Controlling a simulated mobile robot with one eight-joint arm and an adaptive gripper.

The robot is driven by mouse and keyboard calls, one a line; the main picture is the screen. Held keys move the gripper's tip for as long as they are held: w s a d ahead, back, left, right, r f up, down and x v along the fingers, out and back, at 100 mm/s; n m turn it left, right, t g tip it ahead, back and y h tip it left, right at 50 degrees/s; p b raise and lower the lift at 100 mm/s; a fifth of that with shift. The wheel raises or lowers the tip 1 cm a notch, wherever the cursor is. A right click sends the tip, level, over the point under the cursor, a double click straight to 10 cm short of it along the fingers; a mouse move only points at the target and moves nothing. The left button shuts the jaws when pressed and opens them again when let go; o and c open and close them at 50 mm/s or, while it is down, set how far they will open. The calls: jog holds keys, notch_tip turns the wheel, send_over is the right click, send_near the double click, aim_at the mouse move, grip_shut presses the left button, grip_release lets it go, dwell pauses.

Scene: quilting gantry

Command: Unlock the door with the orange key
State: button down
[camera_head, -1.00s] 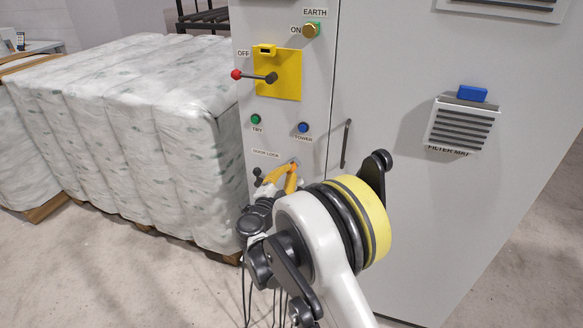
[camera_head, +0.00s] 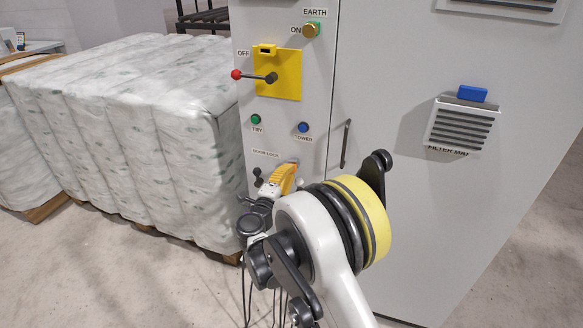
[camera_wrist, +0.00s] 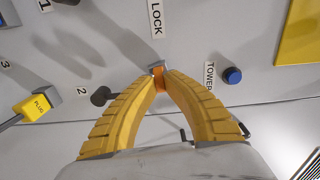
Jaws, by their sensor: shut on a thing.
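My gripper (camera_head: 293,166) is at the lower part of the grey cabinet panel, just below the DOOR LOCK label. In the wrist view, its yellow ribbed fingers (camera_wrist: 161,80) are closed at the tips on the orange key (camera_wrist: 160,84). The key's front end meets the small metal door lock (camera_wrist: 156,66) beside the LOCK label; how deep it sits is hidden. The grey cabinet door (camera_head: 400,215) with its dark upright handle (camera_head: 345,143) looks closed, to the right of my gripper.
A yellow switch plate (camera_head: 290,88) with a red-tipped lever sits above. Green (camera_head: 256,119) and blue (camera_head: 303,127) buttons are between it and the lock. A black knob (camera_wrist: 101,96) and a yellow plug (camera_wrist: 37,105) are near my fingers. Wrapped bales (camera_head: 180,180) stand left.

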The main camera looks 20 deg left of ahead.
jog(key=shift+m, duration=0.6)
jog(key=c, duration=1.5)
grip_release()
jog(key=shift+o, duration=0.2)
